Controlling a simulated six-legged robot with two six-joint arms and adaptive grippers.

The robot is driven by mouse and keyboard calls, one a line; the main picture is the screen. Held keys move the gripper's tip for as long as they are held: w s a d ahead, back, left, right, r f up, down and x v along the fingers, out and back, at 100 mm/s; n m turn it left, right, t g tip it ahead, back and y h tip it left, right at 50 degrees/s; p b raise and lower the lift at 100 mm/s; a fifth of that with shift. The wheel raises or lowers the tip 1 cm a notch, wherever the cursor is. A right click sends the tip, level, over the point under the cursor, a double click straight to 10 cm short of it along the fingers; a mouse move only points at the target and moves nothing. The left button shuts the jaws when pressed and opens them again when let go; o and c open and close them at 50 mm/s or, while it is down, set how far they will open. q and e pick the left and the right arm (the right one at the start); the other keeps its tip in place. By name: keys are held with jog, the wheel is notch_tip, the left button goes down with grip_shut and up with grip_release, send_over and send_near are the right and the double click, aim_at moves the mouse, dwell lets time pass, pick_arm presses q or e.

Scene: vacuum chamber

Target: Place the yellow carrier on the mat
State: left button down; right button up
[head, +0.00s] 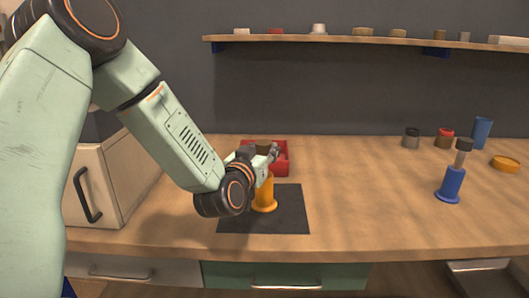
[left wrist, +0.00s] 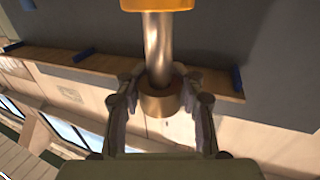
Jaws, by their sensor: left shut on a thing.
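The yellow carrier (head: 264,196) is upright over the dark mat (head: 293,212), its round base inside the mat's outline. I cannot tell for sure whether the base touches the mat. My left gripper (head: 270,152) is at the carrier's top and is shut on it. In the left wrist view the fingers of my left gripper (left wrist: 160,105) close around the carrier's brass-coloured end. A metal stem (left wrist: 158,45) leads from there to the carrier's yellow body (left wrist: 158,4). My forearm and wrist hide part of the carrier in the head view. My right gripper is not in view.
A red tray (head: 283,171) stands just behind the mat. A blue carrier (head: 451,184) stands at the right, with jars, a blue cup (head: 481,133) and an orange dish (head: 505,163) behind it. A cabinet (head: 105,180) is at the left. The bench between mat and blue carrier is clear.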

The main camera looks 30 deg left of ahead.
pick_arm(q)
jog(key=c, duration=1.3)
grip_release()
jog(key=o, duration=0.4)
jog(key=shift+s+d+r, duration=0.15)
jog(key=shift+s+r, duration=0.1)
jog(key=shift+o, duration=0.4)
jog(key=shift+w+f, duration=0.2)
jog(key=p+v, duration=0.3)
jog(key=v, duration=0.9)
jog(key=shift+p, duration=0.3)
jog(key=shift+s, duration=0.15)
